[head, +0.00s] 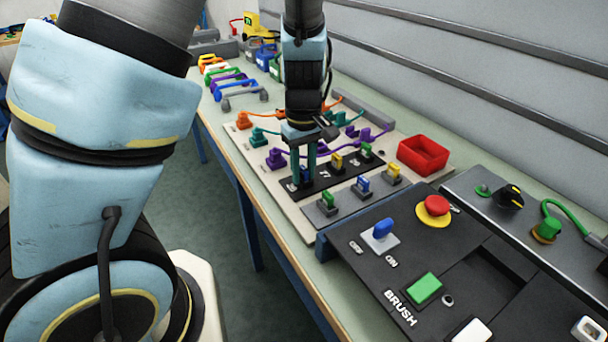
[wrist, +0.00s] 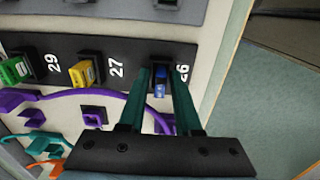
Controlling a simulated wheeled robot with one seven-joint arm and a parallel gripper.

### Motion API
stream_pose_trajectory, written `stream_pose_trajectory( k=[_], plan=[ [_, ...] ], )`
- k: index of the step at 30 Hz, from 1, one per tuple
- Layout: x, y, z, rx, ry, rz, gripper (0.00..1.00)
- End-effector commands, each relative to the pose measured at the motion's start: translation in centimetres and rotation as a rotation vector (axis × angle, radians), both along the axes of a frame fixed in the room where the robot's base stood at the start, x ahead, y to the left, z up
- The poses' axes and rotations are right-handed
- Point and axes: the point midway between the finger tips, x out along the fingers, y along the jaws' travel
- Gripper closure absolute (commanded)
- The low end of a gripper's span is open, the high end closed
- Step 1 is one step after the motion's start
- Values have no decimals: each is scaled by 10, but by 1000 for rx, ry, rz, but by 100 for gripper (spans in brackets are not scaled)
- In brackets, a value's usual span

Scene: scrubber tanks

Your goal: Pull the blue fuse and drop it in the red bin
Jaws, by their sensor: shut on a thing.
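The blue fuse (wrist: 160,89) stands in its black socket at the end of the black strip, by a label partly hidden by a finger that ends in 6. My gripper (head: 304,168) reaches down over this end of the strip, and its teal fingers (wrist: 164,98) are shut on the blue fuse, one on each side. In the head view the fingers mostly hide this fuse. The red bin (head: 423,155) is an open box on the right of the panel, apart from my gripper, and looks empty.
A yellow fuse (wrist: 85,72) at 27 and a green fuse (wrist: 16,70) at 29 share the strip. A nearer row holds green, another blue (head: 363,184) and yellow fuses. Purple, teal and orange cables loop behind. A black control panel (head: 440,275) stands at front right.

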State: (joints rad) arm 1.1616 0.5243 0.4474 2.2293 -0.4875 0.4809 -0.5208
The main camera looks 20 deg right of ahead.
Motion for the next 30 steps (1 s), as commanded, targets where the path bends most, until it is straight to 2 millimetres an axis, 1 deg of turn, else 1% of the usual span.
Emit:
stream_pose_trajectory(
  k=[1,3,30],
  plan=[
    [0,0,0,0,0,0,94],
    [0,0,0,0,0,0,100],
    [0,0,0,-1,-1,0,100]
  ],
)
